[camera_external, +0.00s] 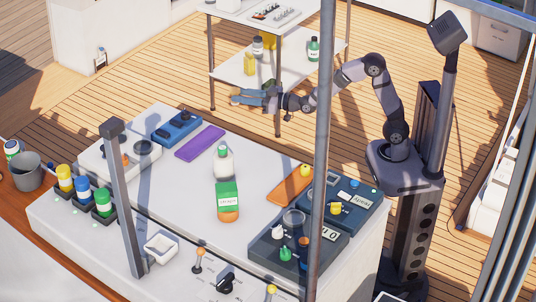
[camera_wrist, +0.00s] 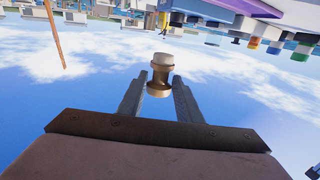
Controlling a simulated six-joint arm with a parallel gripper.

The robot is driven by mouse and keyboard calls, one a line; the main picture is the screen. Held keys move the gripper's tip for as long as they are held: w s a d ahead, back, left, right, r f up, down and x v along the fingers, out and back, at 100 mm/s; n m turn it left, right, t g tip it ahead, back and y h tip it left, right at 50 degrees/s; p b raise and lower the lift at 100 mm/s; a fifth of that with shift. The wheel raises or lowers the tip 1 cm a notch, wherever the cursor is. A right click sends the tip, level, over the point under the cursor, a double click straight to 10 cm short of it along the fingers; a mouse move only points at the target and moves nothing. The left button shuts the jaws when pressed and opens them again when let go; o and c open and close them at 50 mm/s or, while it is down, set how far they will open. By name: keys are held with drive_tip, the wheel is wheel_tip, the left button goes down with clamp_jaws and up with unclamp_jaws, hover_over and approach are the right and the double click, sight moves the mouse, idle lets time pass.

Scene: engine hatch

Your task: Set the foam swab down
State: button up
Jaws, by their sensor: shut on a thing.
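My gripper (camera_wrist: 160,82) is shut on a small piece with a pale, whitish top and a tan-brown body, which I take to be the foam swab (camera_wrist: 163,60). It sits between the two fingers in the wrist view, its pale end out past the fingertips. In the external view my gripper (camera_external: 250,97) is held out level to the left, in the air beyond the far edge of the white worktop (camera_external: 255,160). The swab is too small to make out clearly there.
On the worktop are a purple mat (camera_external: 200,143), an orange mat (camera_external: 290,186), a white bottle (camera_external: 223,162), a green-and-orange container (camera_external: 228,202) and a blue device (camera_external: 177,127). A shelf rack (camera_external: 275,75) stands behind my gripper. Posts rise at the front.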

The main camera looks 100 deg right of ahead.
drive_tip(key=s+a+f+n+g+y, duration=0.15)
drive_tip(key=s+a+n+y, duration=0.25)
drive_tip(key=a+n+y, duration=0.5)
drive_tip(key=s+a+n+g+y, duration=0.2)
drive_tip(key=s+a+n+y, duration=0.25)
drive_tip(key=a+y, duration=0.9)
drive_tip(key=shift+w+a+f+h+b, duration=0.15)
drive_tip(key=shift+a+f+h, duration=0.25)
drive_tip(key=shift+f, duration=1.2)
drive_tip(key=shift+s+a+f+h+b, duration=0.1)
drive_tip(key=shift+a+f+h, duration=0.25)
drive_tip(key=shift+f, duration=1.25)
drive_tip(key=shift+w+a+f+h+b, duration=0.15)
drive_tip(key=shift+a+f+h, duration=0.2)
drive_tip(key=shift+f, duration=1.25)
drive_tip(key=shift+d, duration=0.1)
drive_tip(key=shift+f, duration=0.15)
drive_tip(key=o, duration=1)
